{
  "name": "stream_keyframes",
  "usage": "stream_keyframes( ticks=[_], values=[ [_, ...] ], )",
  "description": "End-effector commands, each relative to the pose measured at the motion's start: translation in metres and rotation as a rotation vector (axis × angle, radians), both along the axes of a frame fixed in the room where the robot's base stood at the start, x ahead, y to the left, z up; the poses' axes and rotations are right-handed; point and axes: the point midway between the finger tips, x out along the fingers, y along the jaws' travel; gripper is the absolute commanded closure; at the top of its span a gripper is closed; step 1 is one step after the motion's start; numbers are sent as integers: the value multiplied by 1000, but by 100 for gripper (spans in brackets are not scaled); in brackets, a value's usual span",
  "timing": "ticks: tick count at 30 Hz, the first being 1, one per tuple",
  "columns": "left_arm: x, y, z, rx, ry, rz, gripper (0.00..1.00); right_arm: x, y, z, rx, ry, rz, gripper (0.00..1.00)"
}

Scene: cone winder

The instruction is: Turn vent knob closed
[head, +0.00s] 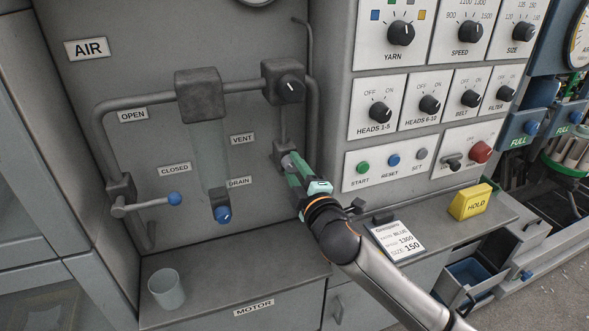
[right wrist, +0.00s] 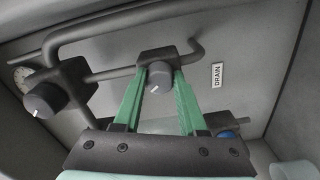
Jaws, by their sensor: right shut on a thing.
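The vent knob (right wrist: 159,78) is a grey round knob with a white pointer mark, on a dark valve block at the end of a pipe. In the right wrist view the mark slants toward the lower left. My right gripper (right wrist: 160,88) has its green fingers shut on the knob, one on each side. In the head view my right gripper (head: 291,163) reaches the valve right of the VENT label (head: 242,138), and its fingers hide most of the knob. My left gripper is not in view.
A larger black knob (head: 291,88) sits on the pipe above. A blue-ended drain knob (head: 223,214) and a lever with a blue ball (head: 174,198) lie to the left. A cup (head: 166,288) and a yellow HOLD block (head: 470,201) stand on the ledge.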

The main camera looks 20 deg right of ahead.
Motion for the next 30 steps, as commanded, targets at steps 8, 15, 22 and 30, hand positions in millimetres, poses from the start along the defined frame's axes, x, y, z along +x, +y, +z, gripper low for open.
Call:
stream_keyframes(
  ticks=[8, 15, 22, 30],
  values=[
    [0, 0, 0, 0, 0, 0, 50, 0, 0, -1, -154, -3, 1, 100],
    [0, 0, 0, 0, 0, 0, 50, 0, 0, 0, -213, -5, 1, 100],
    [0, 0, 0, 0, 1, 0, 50, 0, 0, 0, -226, -6, 1, 100],
    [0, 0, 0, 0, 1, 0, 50, 0, 0, 0, -225, -6, 1, 56]
  ],
)
